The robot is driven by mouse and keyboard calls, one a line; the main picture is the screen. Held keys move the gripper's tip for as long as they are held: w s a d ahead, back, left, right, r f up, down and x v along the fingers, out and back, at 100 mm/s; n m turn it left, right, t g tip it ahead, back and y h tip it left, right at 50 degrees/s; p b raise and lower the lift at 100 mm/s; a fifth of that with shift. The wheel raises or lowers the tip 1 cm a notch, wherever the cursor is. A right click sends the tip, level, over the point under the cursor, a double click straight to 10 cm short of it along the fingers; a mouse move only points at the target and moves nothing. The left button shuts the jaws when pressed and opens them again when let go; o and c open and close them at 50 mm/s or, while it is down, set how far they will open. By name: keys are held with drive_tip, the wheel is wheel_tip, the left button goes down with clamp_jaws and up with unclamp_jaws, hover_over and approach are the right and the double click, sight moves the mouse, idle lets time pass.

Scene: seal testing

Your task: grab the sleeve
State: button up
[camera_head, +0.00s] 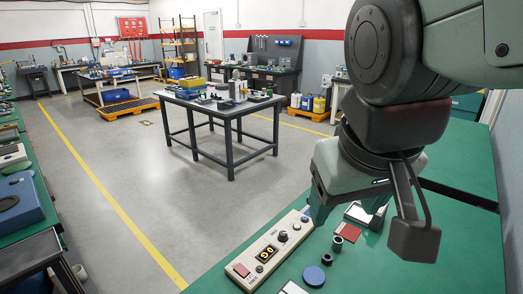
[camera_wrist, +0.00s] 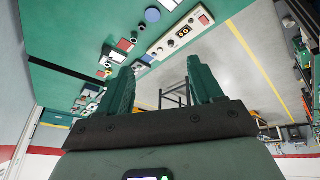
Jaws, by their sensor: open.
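A small dark cylinder with an open top (camera_head: 337,243), which looks like the sleeve, stands on the green bench in the head view. A smaller dark ring (camera_head: 326,258) sits close in front of it. In the wrist view the same dark cylinder (camera_wrist: 134,35) is small and far beyond the fingers. My gripper (camera_wrist: 160,65) is open, with its two green fingers wide apart and nothing between them. It is above the bench and apart from the cylinder. In the head view my wrist hides most of the fingers.
A control box with an orange display (camera_head: 267,254) lies left of the cylinder. A blue disc (camera_head: 314,276) is in front, and a red square piece (camera_head: 348,231) is behind. The green bench top (camera_head: 440,262) is clear to the right.

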drive_tip(key=w+d+f+n+g+h, duration=0.2)
drive_tip(key=w+d+f+n+h, duration=0.15)
drive_tip(key=w+f, duration=0.45)
drive_tip(key=w+d+f+n+g+h, duration=0.25)
drive_tip(key=w+f+n, duration=0.2)
drive_tip(key=w, duration=0.55)
drive_tip(key=w+d+f+n+t+h, duration=0.2)
drive_tip(key=w+f+n+h, duration=0.35)
drive_tip(key=f, duration=0.85)
drive_tip(key=n+t, duration=0.3)
drive_tip(key=n, duration=0.5)
approach(334, 242)
drive_tip(key=shift+s+d+r, duration=0.1)
drive_tip(key=shift+d+r, duration=0.05)
drive_tip(key=shift+r, duration=0.35)
drive_tip(key=shift+d+f, duration=0.1)
drive_tip(key=shift+f, duration=0.1)
drive_tip(key=x, duration=0.5)
drive_tip(key=shift+d+f, duration=0.15)
drive_tip(key=x, duration=0.5)
drive_tip(key=shift+f, duration=0.2)
drive_tip(key=shift+c, duration=0.3)
